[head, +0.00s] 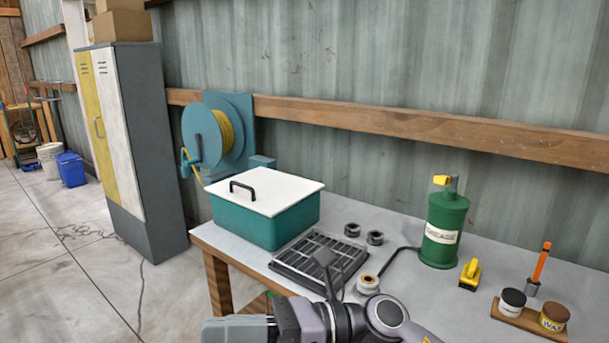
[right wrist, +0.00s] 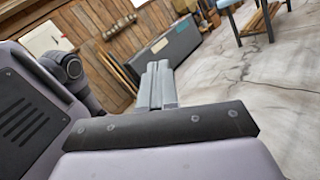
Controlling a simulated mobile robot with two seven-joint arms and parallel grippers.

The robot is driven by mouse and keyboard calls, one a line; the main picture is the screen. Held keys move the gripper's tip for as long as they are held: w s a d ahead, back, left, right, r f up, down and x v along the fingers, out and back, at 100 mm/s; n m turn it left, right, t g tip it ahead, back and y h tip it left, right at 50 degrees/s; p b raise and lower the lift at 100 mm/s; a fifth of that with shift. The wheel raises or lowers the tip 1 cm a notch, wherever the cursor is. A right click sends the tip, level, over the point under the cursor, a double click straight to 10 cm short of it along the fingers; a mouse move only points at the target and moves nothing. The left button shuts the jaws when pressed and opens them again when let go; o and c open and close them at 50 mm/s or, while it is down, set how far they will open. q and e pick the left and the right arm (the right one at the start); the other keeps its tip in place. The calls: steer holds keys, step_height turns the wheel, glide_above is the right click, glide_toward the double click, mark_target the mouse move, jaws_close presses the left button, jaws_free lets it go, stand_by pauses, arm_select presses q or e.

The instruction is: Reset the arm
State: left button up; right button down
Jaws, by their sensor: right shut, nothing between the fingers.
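My right arm reaches in at the bottom of the head view, in front of the workbench's near edge. My right gripper (head: 210,331) points left there, low in the picture, with its grey fingers together. In the right wrist view the gripper (right wrist: 158,82) shows its pale grey fingers side by side, with nothing between them. They point away over open floor. My left gripper is not in view.
A locker (head: 150,150) stands left. Floor (head: 60,290) left of the bench is clear.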

steer(key=w+d+f+m+t+h, duration=0.4)
steer(key=d+f+m+t, duration=0.5)
steer(key=m, duration=0.9)
steer(key=w+d+f+m+t+h, duration=0.2)
steer(key=d+f+m+t+h, duration=0.4)
steer(key=m+t, duration=0.9)
steer(key=s+d+f+m+g+h, duration=0.3)
steer(key=s+d+f+m+g, duration=0.2)
steer(key=f, duration=0.5)
steer(key=s+d+f+m+g+h, duration=0.4)
steer(key=s+d+f+m+g, duration=0.1)
steer(key=s+d+f+m, duration=0.4)
steer(key=shift+s+f+m, duration=0.75)
steer(key=shift+f+m, duration=0.1)
steer(key=shift+m, duration=0.25)
